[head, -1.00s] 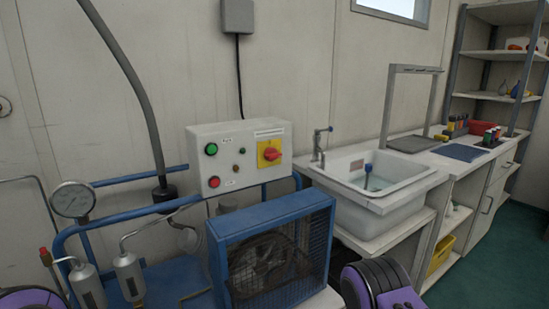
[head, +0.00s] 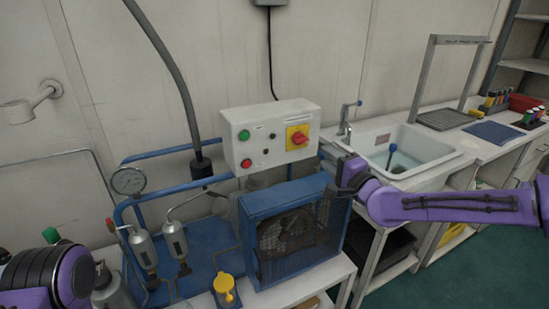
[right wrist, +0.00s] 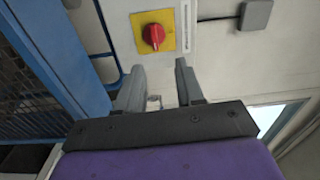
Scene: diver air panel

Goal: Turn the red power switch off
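The red power switch (head: 300,138) is a rotary knob on a yellow plate, on the right of the white control box's front. In the right wrist view the red knob (right wrist: 153,36) shows beyond the fingertips, with its grip bar about upright in that picture. My right gripper (head: 328,155) is just right of and below the switch, apart from it. In the right wrist view its two fingers (right wrist: 159,75) are spread with nothing between them. My left arm shows at the lower left of the head view; its gripper fingers are not visible.
The white control box (head: 250,150) also carries a green button (head: 244,135) and a red button (head: 246,163). A blue caged fan unit (head: 290,235) stands below it. A pressure gauge (head: 128,181) and blue rails are left. A sink (head: 400,150) stands right.

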